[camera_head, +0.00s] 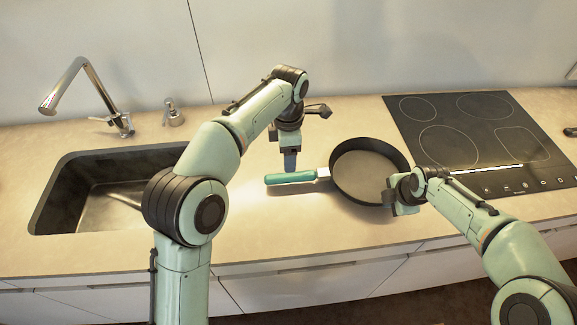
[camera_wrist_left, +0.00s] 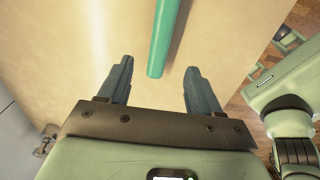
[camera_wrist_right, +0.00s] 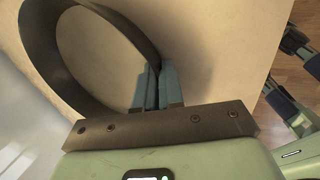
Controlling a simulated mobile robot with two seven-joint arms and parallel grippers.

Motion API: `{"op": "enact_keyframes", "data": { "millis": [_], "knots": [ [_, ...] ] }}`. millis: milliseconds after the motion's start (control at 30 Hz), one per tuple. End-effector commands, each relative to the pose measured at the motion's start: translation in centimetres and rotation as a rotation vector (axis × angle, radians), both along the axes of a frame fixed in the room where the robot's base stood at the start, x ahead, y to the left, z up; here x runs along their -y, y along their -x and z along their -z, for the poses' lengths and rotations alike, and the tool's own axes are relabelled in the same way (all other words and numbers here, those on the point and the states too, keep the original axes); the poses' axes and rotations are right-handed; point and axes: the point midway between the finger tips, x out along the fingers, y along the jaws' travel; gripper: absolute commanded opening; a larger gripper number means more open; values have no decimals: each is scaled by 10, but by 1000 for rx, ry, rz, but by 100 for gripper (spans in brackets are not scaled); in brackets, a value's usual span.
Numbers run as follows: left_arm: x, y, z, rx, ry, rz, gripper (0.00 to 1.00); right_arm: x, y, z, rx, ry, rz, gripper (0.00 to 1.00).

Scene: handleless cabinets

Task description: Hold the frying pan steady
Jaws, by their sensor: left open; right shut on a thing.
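The frying pan (camera_head: 366,172) is dark with a beige inside and a teal handle (camera_head: 290,177) pointing left. It is at the counter between the sink and the cooktop. My right gripper (camera_head: 392,203) is shut on the pan's rim at its near right side; the right wrist view shows the fingers (camera_wrist_right: 158,88) closed on the dark pan wall (camera_wrist_right: 128,22). My left gripper (camera_head: 290,165) is above the handle, pointing down. In the left wrist view its fingers (camera_wrist_left: 158,85) are open, and the handle end (camera_wrist_left: 161,45) lies ahead of the gap between them.
A black cooktop (camera_head: 460,140) is to the right of the pan. A dark sink (camera_head: 62,190) with a tall faucet (camera_head: 85,85) is at the left. The beige counter (camera_head: 300,225) is clear in front of the handle, up to its front edge.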

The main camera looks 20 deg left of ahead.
Motion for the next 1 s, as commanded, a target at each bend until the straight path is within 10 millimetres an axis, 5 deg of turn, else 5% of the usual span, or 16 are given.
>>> {"op": "enact_keyframes", "data": {
  "millis": [400,833,867,1000],
  "knots": [
    [0,0,70,-2,0,1,64,1,0,0,-1,1,2,0],
    [0,0,80,0,1,2,64,1,0,0,0,0,2,0],
    [0,0,80,0,1,2,61,1,0,0,0,0,2,0],
    [0,0,80,0,1,2,15,1,0,0,0,0,2,0]
  ]
}}
